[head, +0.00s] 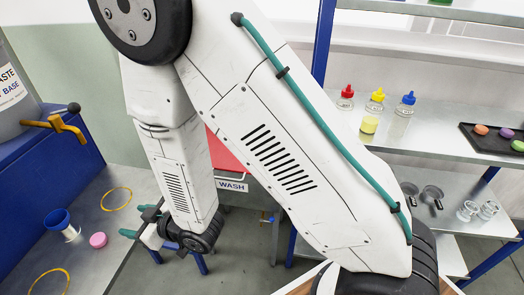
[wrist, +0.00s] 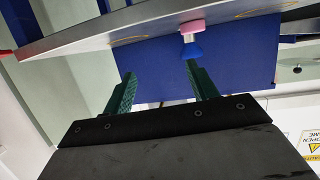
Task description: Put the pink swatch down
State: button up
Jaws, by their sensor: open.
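The pink swatch (head: 98,240) is a small round pink piece resting on the grey metal bench (head: 84,203) at the left. My gripper (head: 135,220) is just right of it, at the bench's edge, apart from it. Its two green fingers are spread with nothing between them. In the wrist view the pink swatch (wrist: 192,27) lies beyond the open fingers of my gripper (wrist: 160,74), with the blue cup (wrist: 191,51) lined up behind it.
The blue cup (head: 58,220) stands left of the swatch. Yellow rings (head: 116,188) mark the bench, one behind and one in front (head: 38,281). Shelves with bottles (head: 374,112) and a black tray (head: 490,150) stand right.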

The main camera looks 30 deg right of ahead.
jog(key=w+d+r+m+g+h, duration=0.15)
jog(key=d+r+h, duration=0.25)
jog(key=d+r, duration=0.45)
jog(key=d+r+m+g+h, duration=0.1)
jog(key=d+r+m+h, duration=0.4)
jog(key=d, duration=0.6)
jog(key=s+d+r+g, duration=0.2)
jog(key=s+d+r, duration=0.3)
jog(key=s, duration=0.3)
jog(key=s+d+r+m+g+h, duration=0.1)
jog(key=s+d+r+g, duration=0.1)
jog(key=s+d+r, duration=0.2)
jog(key=s+d, duration=0.3)
jog(key=s, duration=0.1)
jog(key=shift+r+g, duration=0.35)
jog(key=shift+o, duration=0.5)
jog(key=s+d+r+m+g, duration=0.1)
jog(key=s+d+r+g, duration=0.1)
jog(key=s, duration=0.6)
jog(key=shift+s, duration=0.25)
